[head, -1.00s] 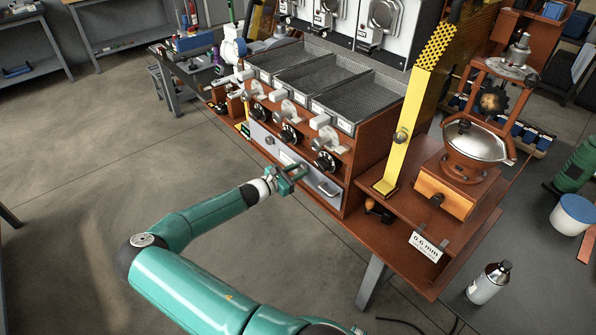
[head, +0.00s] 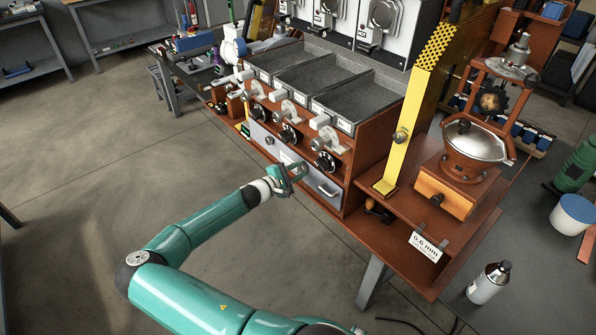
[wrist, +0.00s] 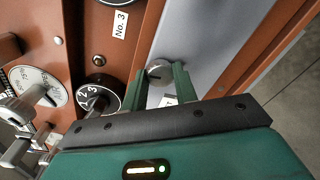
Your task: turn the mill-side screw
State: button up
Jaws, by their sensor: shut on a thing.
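A round slotted metal screw head (wrist: 159,70) sits on the grey front panel (wrist: 215,50) of the roaster in the wrist view. My gripper (wrist: 160,77) has its two green fingers on either side of the screw head and is shut on it. The slot runs roughly across the wrist picture. In the head view my gripper (head: 296,170) is at the grey panel (head: 260,134), toward its right part, and hides the screw there. Another round screw head (head: 270,141) shows on the panel's left part. The mill (head: 473,145) stands to the right.
A dial (wrist: 98,95) is close beside my fingers in the wrist view. A handle (head: 328,190) sticks out right of my gripper. The floor in front is clear.

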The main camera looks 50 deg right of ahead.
jog(key=shift+m, duration=0.6)
jog(key=o, duration=1)
jog(key=shift+c, duration=0.2)
jog(key=v, duration=1.3)
jog(key=shift+a, duration=0.4)
jog(key=shift+r, duration=0.1)
